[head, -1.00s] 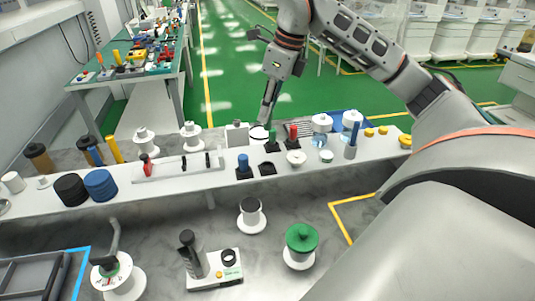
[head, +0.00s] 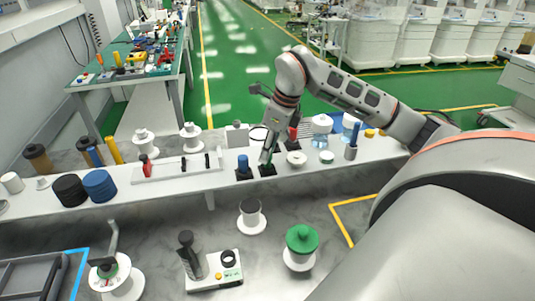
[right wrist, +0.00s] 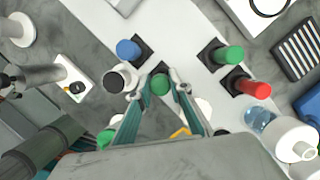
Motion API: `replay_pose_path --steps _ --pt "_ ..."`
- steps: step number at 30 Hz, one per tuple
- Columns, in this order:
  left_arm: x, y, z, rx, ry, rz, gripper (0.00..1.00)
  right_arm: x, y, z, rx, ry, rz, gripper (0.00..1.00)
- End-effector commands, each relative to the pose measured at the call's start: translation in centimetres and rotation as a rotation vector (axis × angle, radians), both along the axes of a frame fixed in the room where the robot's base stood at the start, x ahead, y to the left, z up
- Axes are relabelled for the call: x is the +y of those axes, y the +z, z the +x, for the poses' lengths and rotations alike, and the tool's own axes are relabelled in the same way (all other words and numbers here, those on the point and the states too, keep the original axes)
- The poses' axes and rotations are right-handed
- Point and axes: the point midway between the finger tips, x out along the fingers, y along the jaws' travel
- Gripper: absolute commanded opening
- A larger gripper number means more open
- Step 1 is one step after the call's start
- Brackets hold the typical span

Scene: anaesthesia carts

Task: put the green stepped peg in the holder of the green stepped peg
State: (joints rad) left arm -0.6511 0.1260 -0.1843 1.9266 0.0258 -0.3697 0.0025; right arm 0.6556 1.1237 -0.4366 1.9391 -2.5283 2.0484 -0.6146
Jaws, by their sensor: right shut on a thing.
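The green stepped peg (right wrist: 160,84) is between the fingertips of my right gripper (right wrist: 157,88), which is shut on it. In the head view my right gripper (head: 267,156) points down at the black square holder (head: 267,170) in the shelf row. In the right wrist view that holder (right wrist: 161,68) shows just behind the peg, partly covered by it. The peg is at the holder's opening, but I cannot tell how deep it sits. My left gripper is not in view.
A blue peg (head: 243,162) stands in the holder to the left. Another green peg (right wrist: 230,55) and a red peg (right wrist: 256,89) stand in holders close by. A white disc (head: 296,158) lies to the right. A green-topped spool (head: 301,240) stands on the lower surface.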

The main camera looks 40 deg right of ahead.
Motion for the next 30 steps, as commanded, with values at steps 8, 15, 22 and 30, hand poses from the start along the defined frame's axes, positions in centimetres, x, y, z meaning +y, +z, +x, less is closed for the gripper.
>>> replay_pose_path --steps 8,15,22,30 --pt "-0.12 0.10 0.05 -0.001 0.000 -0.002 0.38 -0.03 -0.94 0.03 -0.001 0.000 0.000 0.03" --pt "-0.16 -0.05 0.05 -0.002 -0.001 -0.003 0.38 -0.03 -1.29 -0.01 0.000 0.000 -0.001 0.03" --pt "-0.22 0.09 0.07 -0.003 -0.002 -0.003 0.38 -0.01 -1.20 -0.01 0.000 0.000 0.000 0.36" --pt "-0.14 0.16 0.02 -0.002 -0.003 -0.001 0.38 -0.08 -0.62 0.02 -0.004 -0.001 -0.001 0.36"
